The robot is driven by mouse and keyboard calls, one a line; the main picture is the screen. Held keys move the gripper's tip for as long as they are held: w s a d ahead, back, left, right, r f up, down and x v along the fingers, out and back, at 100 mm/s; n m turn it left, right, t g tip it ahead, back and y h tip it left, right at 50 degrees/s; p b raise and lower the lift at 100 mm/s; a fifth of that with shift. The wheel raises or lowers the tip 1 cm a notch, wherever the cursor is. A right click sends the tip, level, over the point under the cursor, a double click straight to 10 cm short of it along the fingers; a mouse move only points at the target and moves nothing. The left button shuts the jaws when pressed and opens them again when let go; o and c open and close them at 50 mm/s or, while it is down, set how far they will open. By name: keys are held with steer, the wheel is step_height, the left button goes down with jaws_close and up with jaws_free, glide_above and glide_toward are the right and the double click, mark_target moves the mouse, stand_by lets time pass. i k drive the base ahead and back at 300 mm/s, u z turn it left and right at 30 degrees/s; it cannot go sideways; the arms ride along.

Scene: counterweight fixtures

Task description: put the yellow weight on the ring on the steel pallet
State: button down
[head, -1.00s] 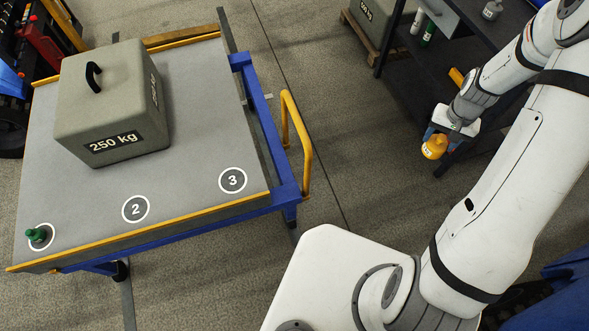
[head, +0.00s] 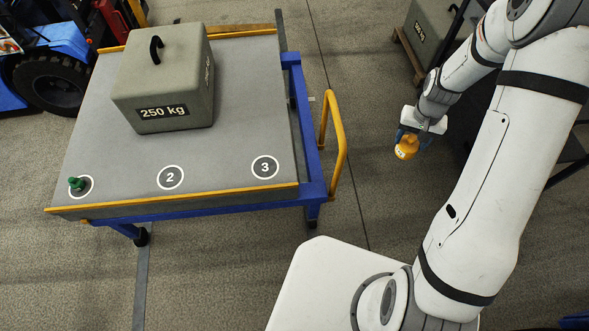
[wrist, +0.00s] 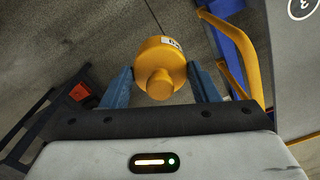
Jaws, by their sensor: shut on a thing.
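The yellow weight (head: 405,147) hangs in my gripper (head: 412,138), above the floor to the right of the cart. In the wrist view the yellow weight (wrist: 158,55) sits between the two blue fingers of my gripper (wrist: 160,74). A grey deck (head: 225,160) on a blue cart frame carries white rings: ring 2 (head: 170,177) and ring 3 (head: 265,167) are empty. A small green weight (head: 76,184) stands on the ring (head: 88,190) at the left corner, hiding part of it. I cannot tell whether this deck is the steel pallet.
A large 250 kg block (head: 165,85) with a black handle stands on the deck's rear part. A yellow push handle (head: 334,135) rises at the cart's right end, between deck and gripper. A forklift wheel (head: 55,82) is at upper left. Another grey block (head: 432,30) stands at upper right.

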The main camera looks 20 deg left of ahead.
mark_target(265, 167)
steer(key=z, duration=1.2)
steer(key=i, duration=0.15)
steer(key=u, duration=2.85)
steer(key=i, duration=0.5)
steer(key=z, duration=0.2)
steer(key=k, duration=0.9)
steer(key=u, duration=0.2)
steer(key=i, duration=0.9)
steer(key=z, duration=0.1)
